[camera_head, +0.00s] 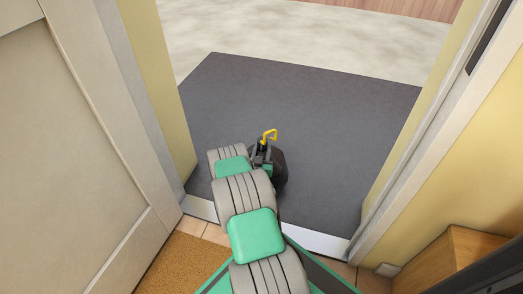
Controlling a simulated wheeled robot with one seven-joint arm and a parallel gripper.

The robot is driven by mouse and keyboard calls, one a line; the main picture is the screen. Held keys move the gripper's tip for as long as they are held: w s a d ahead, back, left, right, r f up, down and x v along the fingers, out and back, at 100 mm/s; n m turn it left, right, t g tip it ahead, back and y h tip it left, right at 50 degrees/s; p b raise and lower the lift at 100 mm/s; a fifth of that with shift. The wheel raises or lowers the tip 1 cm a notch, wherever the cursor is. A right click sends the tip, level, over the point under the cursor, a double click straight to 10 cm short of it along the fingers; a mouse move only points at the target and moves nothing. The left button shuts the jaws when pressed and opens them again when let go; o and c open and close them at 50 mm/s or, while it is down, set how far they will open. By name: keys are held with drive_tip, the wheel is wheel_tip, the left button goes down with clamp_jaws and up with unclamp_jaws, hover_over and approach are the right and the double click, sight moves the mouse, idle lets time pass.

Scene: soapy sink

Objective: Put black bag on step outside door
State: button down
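The black bag (281,170) is a small dark rounded shape just past the end of my arm, partly hidden by it. A yellow loop (270,135) stands up beside it, apparently the bag's tie. My gripper (262,156) is small and dark against the bag, close to or touching it. Its fingers are too hidden to show whether they are shut on the bag. The step (320,110) outside the door is a wide dark grey slab. The bag is over the step's near half; I cannot tell whether it rests on it.
The doorway is open, with a pale door (70,140) at left and a white frame (420,140) at right. A pale metal threshold (318,241) crosses the floor. A brown mat (182,268) lies inside. A wooden unit (470,255) stands at right. The step's far part is clear.

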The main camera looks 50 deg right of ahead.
drive_tip(key=shift+w+r, duration=0.1)
drive_tip(key=shift+w, duration=0.05)
drive_tip(key=c, duration=0.9)
unclamp_jaws()
drive_tip(key=shift+f, duration=0.2)
drive_tip(key=shift+o, duration=0.2)
